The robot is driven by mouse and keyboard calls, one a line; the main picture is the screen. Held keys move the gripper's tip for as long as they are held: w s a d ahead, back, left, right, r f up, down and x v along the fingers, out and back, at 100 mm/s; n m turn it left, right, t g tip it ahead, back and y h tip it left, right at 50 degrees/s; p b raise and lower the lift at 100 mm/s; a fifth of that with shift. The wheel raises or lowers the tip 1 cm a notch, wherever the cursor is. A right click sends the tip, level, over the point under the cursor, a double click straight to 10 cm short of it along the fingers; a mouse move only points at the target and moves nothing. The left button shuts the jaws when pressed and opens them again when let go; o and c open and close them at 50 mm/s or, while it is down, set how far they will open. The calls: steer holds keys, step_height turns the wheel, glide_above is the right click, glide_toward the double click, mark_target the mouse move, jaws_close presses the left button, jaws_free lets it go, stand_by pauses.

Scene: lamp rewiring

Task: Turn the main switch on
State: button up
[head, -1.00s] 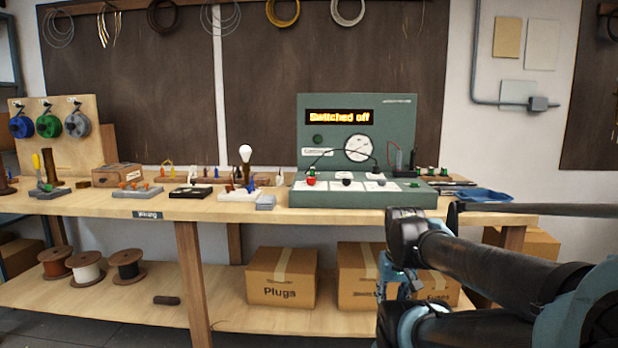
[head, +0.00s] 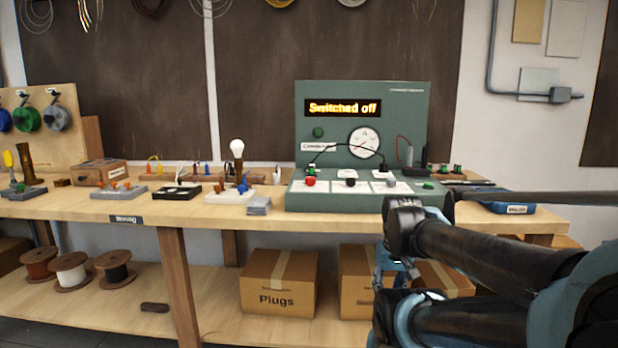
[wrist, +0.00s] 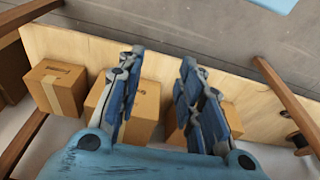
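The green test panel (head: 306,135) stands on the workbench, right of centre in the head view. Its lit display (head: 343,108) reads "Switched off". A red knob (head: 310,181), a black knob (head: 350,182), a grey knob (head: 392,181) and a green button (head: 428,186) sit on its base. I cannot tell which of these is the main switch. My gripper is open and empty in the wrist view (wrist: 160,62), pointing down toward the lower shelf. In the head view it is mostly hidden by my arm, below and in front of the bench edge, apart from the panel.
The bench (head: 70,208) holds a bulb on a socket (head: 237,150), wired blocks and a blue tray (head: 515,208) right of the panel. Cardboard boxes (head: 262,293) and spools (head: 70,270) stand on the lower shelf. My arm fills the lower right.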

steer(key=shift+o, duration=1.3)
steer(key=shift+s+r, duration=0.25)
steer(key=shift+r, duration=0.05)
step_height(320, 180, up, 40)
steer(key=n+g, duration=0.2)
steer(key=n, duration=1.4)
glide_above(310, 177)
step_height(310, 177, down, 17)
steer(key=shift+f, duration=0.2)
steer(key=c, duration=1.1)
